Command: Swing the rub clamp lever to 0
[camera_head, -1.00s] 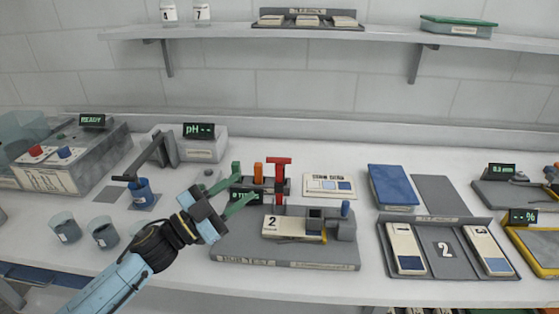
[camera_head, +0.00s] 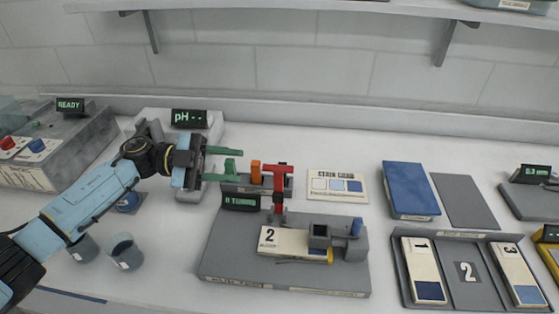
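The rub test station (camera_head: 222,262) is a grey base on the bench in the middle of the head view. A red T-topped lever (camera_head: 279,190) stands upright at its back. A small green block shows between or behind the fingertips. My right gripper is not in view.
An orange block (camera_head: 256,172) stands just left of the lever, above a dark display (camera_head: 240,201). The pH meter (camera_head: 190,119) is behind my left wrist. Beakers (camera_head: 125,252) stand front left. A card rack (camera_head: 400,270) and blue box (camera_head: 410,190) are on the right.

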